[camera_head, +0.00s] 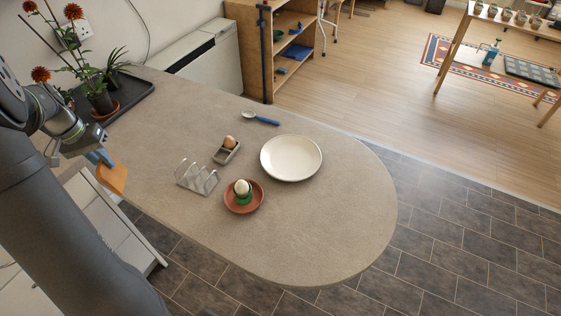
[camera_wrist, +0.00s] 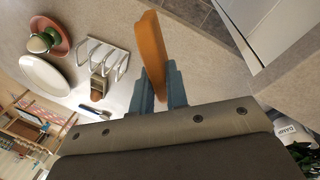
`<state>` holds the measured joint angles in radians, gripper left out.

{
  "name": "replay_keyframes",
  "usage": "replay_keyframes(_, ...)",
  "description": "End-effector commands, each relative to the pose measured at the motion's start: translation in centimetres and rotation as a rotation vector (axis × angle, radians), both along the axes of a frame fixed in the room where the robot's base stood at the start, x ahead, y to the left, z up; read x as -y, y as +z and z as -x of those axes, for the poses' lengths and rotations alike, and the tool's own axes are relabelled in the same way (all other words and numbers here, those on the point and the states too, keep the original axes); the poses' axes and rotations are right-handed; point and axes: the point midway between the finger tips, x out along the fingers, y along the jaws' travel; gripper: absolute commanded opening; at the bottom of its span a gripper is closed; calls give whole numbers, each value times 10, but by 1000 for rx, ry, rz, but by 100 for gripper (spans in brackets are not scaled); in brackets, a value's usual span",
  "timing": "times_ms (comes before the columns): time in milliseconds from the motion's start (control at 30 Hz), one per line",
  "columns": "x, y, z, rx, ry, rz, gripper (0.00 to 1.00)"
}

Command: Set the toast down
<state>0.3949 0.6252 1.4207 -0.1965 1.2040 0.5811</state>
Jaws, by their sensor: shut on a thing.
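My gripper (camera_head: 101,157) is shut on an orange-brown slice of toast (camera_head: 112,178), at the left edge of the counter in the head view. In the wrist view the toast (camera_wrist: 152,50) stands out from between the two blue-grey fingers (camera_wrist: 159,92), seen nearly edge-on. I cannot tell from these views how high it is above the counter. A metal toast rack (camera_head: 197,178) stands empty on the counter, to the right of the toast and apart from it. A white plate (camera_head: 291,158) lies empty farther right.
A terracotta saucer (camera_head: 257,200) holds a white egg (camera_head: 241,187) in a green cup. A dark tray (camera_head: 141,98) with plants is at the back left. The counter's rounded right end is clear.

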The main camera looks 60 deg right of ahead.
Motion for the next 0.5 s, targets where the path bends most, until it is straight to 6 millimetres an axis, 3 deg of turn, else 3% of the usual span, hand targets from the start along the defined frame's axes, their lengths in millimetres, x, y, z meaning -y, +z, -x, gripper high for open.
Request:
replay_keyframes(33, -18, 0, -11, -10, 47, 8, 0)
replay_keyframes(200, -64, 0, -33, -44, 175, 41, 0)
replay_keyframes(500, -112, -3, -52, -87, 326, 96, 0)
